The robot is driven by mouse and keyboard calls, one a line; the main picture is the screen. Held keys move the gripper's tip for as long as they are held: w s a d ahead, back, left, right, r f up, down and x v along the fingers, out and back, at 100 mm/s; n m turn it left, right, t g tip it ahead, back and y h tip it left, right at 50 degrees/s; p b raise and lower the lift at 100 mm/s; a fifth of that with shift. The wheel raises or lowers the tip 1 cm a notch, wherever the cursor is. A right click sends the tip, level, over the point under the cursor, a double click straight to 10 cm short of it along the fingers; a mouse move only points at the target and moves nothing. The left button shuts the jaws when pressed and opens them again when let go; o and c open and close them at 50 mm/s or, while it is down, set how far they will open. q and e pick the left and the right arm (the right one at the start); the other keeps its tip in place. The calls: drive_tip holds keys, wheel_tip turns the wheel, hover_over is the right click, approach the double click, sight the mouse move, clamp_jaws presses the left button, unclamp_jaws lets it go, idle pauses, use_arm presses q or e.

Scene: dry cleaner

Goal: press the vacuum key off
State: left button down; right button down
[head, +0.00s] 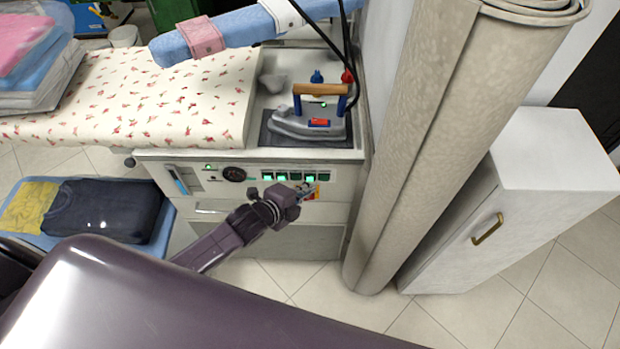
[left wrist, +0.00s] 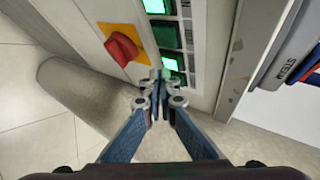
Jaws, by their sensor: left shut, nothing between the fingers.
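The ironing table's control panel (head: 208,177) faces me with a row of green keys (head: 281,177). In the left wrist view some keys shine bright green, such as the top one (left wrist: 155,6), and one is darker (left wrist: 166,36). I cannot read which one is the vacuum key. My left gripper (head: 305,188) is shut and empty, its tips at the right part of the key row. In the left wrist view its fingertips (left wrist: 157,80) overlap the lower keys; whether they touch cannot be told. My right gripper is not in view.
A red knob on a yellow plate (left wrist: 121,47) sits close beside the keys. An iron (head: 308,125) rests on the table above the panel. A tall beige roll (head: 415,140) and a white cabinet (head: 515,210) stand to the right. Folded dark clothing (head: 103,209) lies at left.

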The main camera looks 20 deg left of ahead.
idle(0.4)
use_arm(q)
drive_tip(key=shift+w+a, duration=0.15)
drive_tip(key=shift+w, duration=0.3)
idle(0.3)
drive_tip(key=shift+s+p, duration=0.5)
drive_tip(key=s+d+p, duration=0.2)
drive_tip(key=s, duration=0.3)
drive_tip(key=shift+s+p, duration=0.3)
drive_tip(key=shift+s, duration=0.05)
